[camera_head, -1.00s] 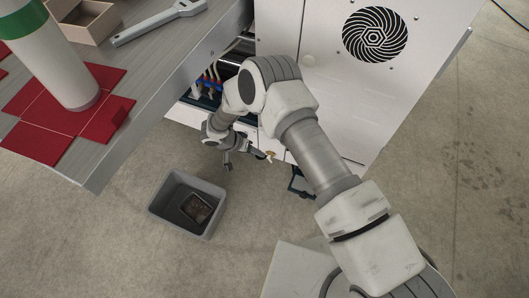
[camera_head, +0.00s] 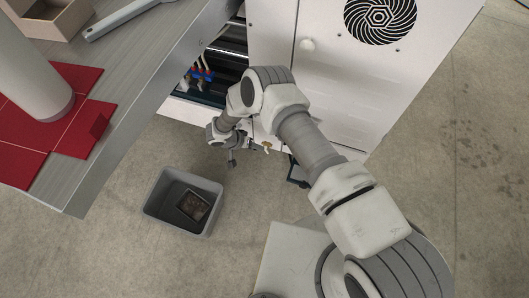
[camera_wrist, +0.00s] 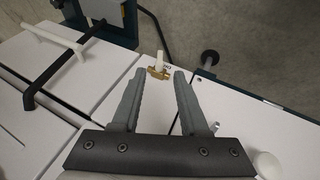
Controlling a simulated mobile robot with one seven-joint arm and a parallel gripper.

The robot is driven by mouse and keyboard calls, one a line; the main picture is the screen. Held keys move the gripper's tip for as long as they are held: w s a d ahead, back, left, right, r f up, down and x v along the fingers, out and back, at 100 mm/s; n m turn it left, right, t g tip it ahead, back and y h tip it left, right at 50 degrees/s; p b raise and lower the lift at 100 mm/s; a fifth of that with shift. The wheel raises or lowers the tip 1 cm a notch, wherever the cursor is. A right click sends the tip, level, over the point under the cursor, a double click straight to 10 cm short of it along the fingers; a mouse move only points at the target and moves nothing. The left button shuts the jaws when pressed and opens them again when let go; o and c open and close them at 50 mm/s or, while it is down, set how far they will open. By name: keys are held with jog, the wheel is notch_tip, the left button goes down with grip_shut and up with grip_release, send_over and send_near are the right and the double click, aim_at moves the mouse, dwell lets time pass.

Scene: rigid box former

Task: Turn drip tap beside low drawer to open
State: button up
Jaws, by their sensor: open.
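The drip tap (camera_wrist: 158,73) is a small brass fitting with a pale stub pointing up in the wrist view, mounted on a white panel. In the head view only a small brass spot of the tap (camera_head: 266,145) shows beside my wrist. My gripper (camera_wrist: 160,77) is open, its two grey fingers spread either side of the tap in the picture. The fingers hold nothing, and I cannot tell how far the tips are from it.
A grey bin (camera_head: 155,207) stands on the floor, left of my arm. A workbench edge (camera_head: 140,115) fills the upper left. The white machine cabinet (camera_head: 345,95) stands behind my arm. A white knob (camera_wrist: 268,165) is close to the right finger.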

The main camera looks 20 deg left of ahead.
aim_at(266, 151)
jog(key=b+x, duration=0.2)
jog(key=x, duration=0.6)
jog(key=shift+w+f+b, duration=0.15)
jog(key=shift+f+b, duration=0.05)
jog(key=shift+b, duration=0.1)
grip_shut()
